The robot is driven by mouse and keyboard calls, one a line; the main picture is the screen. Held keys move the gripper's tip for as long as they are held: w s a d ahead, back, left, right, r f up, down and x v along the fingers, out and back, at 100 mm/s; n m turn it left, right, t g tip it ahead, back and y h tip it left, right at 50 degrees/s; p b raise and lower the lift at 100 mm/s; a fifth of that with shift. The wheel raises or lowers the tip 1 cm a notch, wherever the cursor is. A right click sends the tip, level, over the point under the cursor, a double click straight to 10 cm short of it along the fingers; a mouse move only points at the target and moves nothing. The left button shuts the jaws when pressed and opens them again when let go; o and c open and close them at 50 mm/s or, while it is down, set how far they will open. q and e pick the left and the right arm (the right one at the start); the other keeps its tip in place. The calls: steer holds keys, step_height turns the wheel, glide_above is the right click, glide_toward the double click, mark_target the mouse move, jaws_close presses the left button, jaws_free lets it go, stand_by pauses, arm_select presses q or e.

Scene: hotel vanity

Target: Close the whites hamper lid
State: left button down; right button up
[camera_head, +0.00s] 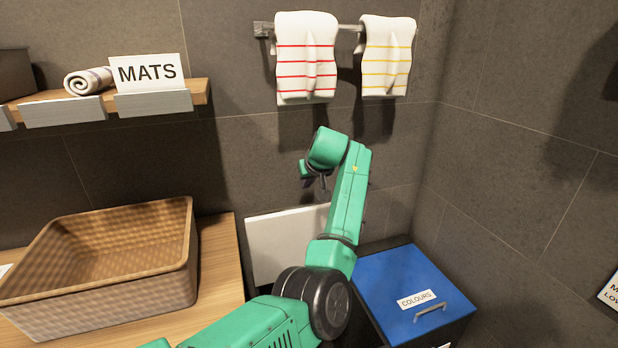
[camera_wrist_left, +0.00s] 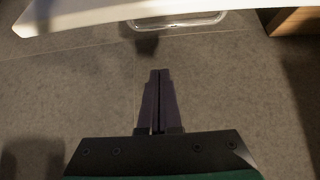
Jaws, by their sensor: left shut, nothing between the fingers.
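The whites hamper lid (camera_head: 282,245) is a white panel, raised and standing steeply near the back wall, left of the blue hamper. My left arm covers its right part and the hamper below it. In the left wrist view a white panel edge (camera_wrist_left: 110,12) with a metal handle (camera_wrist_left: 180,22) crosses the top, apart from the fingers. My left gripper (camera_head: 320,184) is above the lid's upper edge. Its fingers are together and empty, as the left wrist view (camera_wrist_left: 159,85) also shows. My right gripper is not in view.
A blue lid (camera_head: 380,285) labelled COLOURS lies flat at the right. A wooden counter (camera_head: 222,265) with a woven basket (camera_head: 150,275) stands at the left. Striped towels (camera_head: 306,60) hang on a wall rail above. A MATS shelf (camera_head: 200,92) juts out upper left.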

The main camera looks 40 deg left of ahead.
arm_select(q)
steer(key=f, duration=0.2)
steer(key=f+p, duration=0.1)
steer(key=f, duration=0.1)
steer(key=shift+s+d+f, duration=0.1)
steer(key=shift+d+f, duration=0.1)
steer(key=shift+f, duration=0.1)
steer(key=shift+s+f, duration=0.1)
steer(key=shift+s, duration=0.05)
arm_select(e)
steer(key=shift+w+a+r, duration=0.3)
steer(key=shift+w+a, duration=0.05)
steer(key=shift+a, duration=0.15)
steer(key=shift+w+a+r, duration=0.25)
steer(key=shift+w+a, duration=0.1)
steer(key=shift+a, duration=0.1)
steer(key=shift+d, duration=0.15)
